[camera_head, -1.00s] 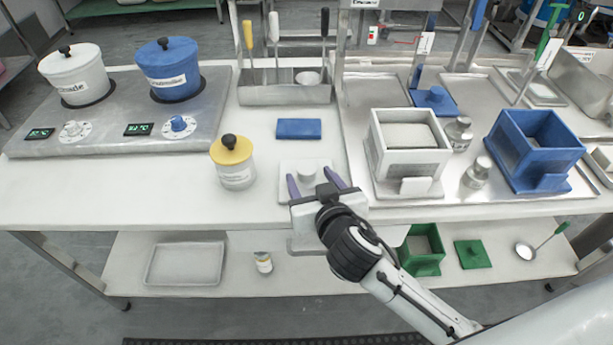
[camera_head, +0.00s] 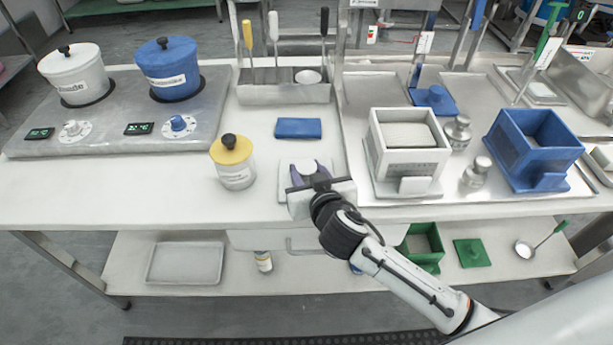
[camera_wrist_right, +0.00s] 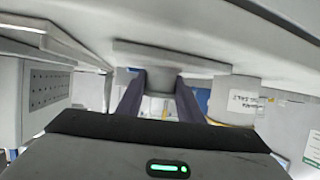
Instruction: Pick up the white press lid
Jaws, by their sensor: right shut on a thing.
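The white press lid (camera_head: 284,165) is a flat white square plate with a raised knob, lying near the front edge of the white counter. In the head view my right gripper (camera_head: 309,172) reaches it from the front, its two purple fingers on either side of the knob. In the right wrist view the fingers (camera_wrist_right: 160,92) are shut on the knob, under the lid's plate (camera_wrist_right: 205,65). I cannot tell whether the plate touches the counter. My left gripper is not in view.
A yellow-lidded jar (camera_head: 235,172) stands left of the lid, and a blue block (camera_head: 298,128) lies behind it. A white press box (camera_head: 408,163) and a blue box (camera_head: 533,150) stand on the metal tray at right. The counter's left front is clear.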

